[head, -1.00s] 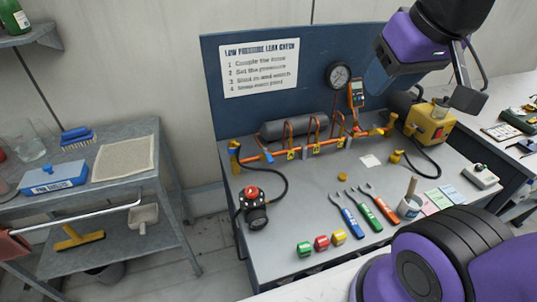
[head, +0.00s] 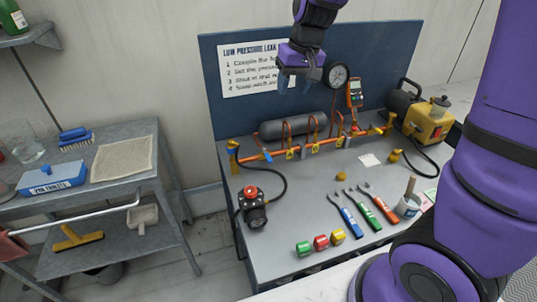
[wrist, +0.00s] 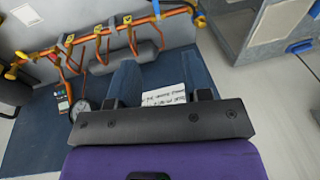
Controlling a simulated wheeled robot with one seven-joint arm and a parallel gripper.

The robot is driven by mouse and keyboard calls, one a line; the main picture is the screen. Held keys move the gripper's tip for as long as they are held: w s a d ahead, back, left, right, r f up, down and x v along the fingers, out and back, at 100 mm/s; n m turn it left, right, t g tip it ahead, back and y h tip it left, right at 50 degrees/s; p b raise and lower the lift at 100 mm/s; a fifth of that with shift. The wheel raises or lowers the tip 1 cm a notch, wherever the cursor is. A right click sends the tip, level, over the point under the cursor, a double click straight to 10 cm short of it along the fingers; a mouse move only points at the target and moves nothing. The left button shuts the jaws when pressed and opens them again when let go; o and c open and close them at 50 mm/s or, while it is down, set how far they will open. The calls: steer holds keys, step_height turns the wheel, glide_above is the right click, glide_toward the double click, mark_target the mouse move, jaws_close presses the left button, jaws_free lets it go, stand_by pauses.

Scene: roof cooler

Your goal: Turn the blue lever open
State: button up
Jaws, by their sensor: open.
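The blue lever (head: 266,156) sits near the left end of the orange pipe (head: 318,145) on the workbench. In the wrist view a small blue piece on the pipe, apparently the same lever (wrist: 200,21), shows at upper right. My gripper (head: 295,84) is open and empty. It hangs in front of the blue back panel, above the grey cylinder and the pipe, apart from the lever. In the wrist view my gripper's two blue fingers (wrist: 160,62) stand apart, with the white instruction sheet (wrist: 164,94) showing between them.
Yellow-tagged valves (head: 290,154) sit along the pipe right of the lever. A gauge (head: 337,75) and an orange meter (head: 355,92) are on the panel. A black hose (head: 285,182) curves below the pipe.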

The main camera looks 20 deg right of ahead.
steer(key=w+a+f+g+h, duration=0.1)
steer(key=w+a+f, duration=0.1)
steer(key=w+f, duration=0.65)
glide_above(268, 157)
step_height(268, 157, down, 10)
steer(key=f, duration=0.1)
steer(key=shift+g+h, duration=0.3)
steer(key=shift+h, duration=0.1)
step_height(268, 157, down, 10)
steer(key=shift+f, duration=0.2)
jaws_close()
